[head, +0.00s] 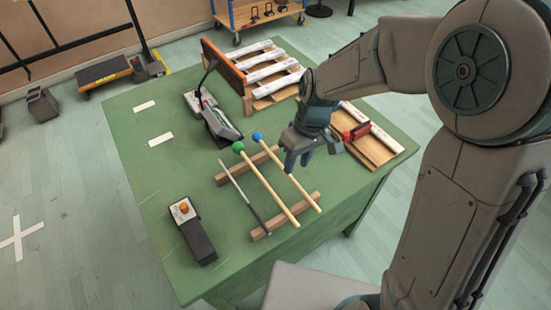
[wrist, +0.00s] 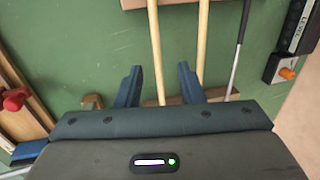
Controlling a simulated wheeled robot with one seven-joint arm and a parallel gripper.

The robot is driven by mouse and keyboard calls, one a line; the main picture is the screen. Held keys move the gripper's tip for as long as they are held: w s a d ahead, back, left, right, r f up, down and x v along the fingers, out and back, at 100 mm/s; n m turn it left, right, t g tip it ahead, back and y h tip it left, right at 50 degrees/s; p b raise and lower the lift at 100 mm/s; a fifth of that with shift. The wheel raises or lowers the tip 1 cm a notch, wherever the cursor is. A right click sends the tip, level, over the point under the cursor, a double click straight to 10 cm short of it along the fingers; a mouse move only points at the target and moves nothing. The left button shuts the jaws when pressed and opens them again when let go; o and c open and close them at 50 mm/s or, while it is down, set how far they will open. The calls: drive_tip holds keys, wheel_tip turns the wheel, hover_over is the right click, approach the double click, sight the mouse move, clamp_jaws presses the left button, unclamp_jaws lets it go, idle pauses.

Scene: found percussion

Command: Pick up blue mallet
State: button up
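The blue mallet has a round blue head (head: 257,136) and a pale wooden handle that lies across two wooden rails on the green table. In the wrist view its handle (wrist: 156,45) runs between my two fingers; the head is hidden there. My gripper (head: 297,165) is open and empty, pointing down above the mallet, apparently not touching it. The open fingers also show in the wrist view (wrist: 159,80). A green-headed mallet (head: 267,184) lies beside it, its handle (wrist: 202,45) to the right in the wrist view. A thin metal rod (head: 242,193) lies past that.
The wooden rails (head: 223,178) carry all three sticks. A black box with an orange button (head: 193,230) stands front left. A pedal (head: 212,117) and white bars on a wooden frame (head: 270,70) are behind. A red clamp (head: 356,132) sits right of my gripper.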

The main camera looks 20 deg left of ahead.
sight(294, 179)
drive_tip(key=shift+s+a+f, duration=0.1)
drive_tip(key=shift+s+f, duration=0.1)
drive_tip(key=shift+f, duration=1.15)
drive_tip(key=shift+s+f, duration=0.2)
drive_tip(key=shift+f, duration=1.15)
clamp_jaws()
